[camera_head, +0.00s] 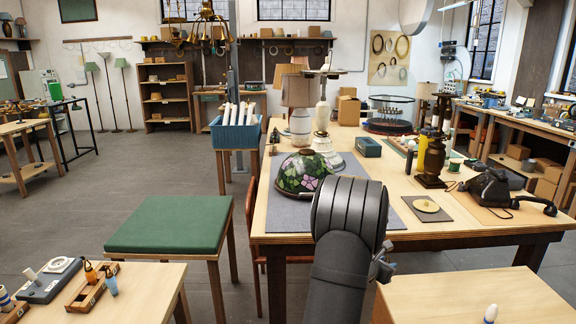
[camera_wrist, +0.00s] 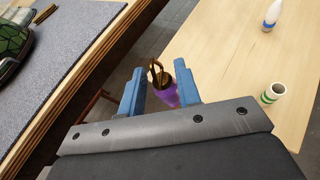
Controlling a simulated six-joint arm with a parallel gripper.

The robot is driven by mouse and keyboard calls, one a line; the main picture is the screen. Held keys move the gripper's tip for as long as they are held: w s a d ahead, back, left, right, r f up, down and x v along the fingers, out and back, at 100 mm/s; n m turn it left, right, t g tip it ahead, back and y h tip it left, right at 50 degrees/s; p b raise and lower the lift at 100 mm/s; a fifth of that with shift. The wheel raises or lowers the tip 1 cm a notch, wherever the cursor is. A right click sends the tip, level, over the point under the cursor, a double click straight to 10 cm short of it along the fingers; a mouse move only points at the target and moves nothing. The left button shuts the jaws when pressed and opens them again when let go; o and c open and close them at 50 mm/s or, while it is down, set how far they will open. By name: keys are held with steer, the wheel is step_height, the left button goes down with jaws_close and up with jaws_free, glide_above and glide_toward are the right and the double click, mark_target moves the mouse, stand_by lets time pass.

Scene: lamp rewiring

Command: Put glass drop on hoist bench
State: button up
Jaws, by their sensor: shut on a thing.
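My gripper (camera_wrist: 160,88) shows in the wrist view with its two blue fingers shut on a purple glass drop (camera_wrist: 167,97) with a brass-coloured hook. The drop is held between the fingers, over the gap beside a pale wooden table (camera_wrist: 225,45). In the head view my arm hides the drop and most of the gripper. A green-topped bench (camera_head: 168,222) stands to the left of my arm; I cannot tell whether it is the hoist bench. A brass chandelier (camera_head: 205,28) hangs at the back left.
A big worktable (camera_head: 455,238) holds a stained-glass shade (camera_head: 305,172), lamps and a telephone (camera_head: 492,188). A front-left table (camera_head: 150,293) holds a wooden rack (camera_head: 92,290) with amber and blue drops. A white-and-green cup (camera_wrist: 273,93) stands on the pale table. Floor is clear at left.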

steer(key=s+a+r+n+t+y, duration=0.1)
steer(key=s+a+n+t+y, duration=0.15)
steer(key=a, duration=1.35)
steer(key=s+a+r+n+t+y, duration=0.1)
steer(key=s+a+r+n+y, duration=0.2)
steer(key=a, duration=1.4)
step_height(320, 180, up, 10)
steer(key=w+a+n+y, duration=0.3)
steer(key=a, duration=1.1)
steer(key=w+a+n+y, duration=0.3)
steer(key=a, duration=1.1)
steer(key=s+a+n+g+y, duration=0.1)
steer(key=s+a+n+y, duration=0.35)
steer(key=a, duration=1.15)
steer(key=s+a+n+g+y, duration=0.15)
steer(key=s+a, duration=0.55)
steer(key=a, duration=0.9)
steer(key=shift+m+t+y, duration=0.25)
steer(key=shift+m+t, duration=0.1)
steer(key=shift+t, duration=0.15)
steer(key=shift+w+f, duration=0.2)
steer(key=shift+f, duration=2.8)
steer(key=shift+w+f, duration=0.15)
steer(key=shift+f, duration=2.8)
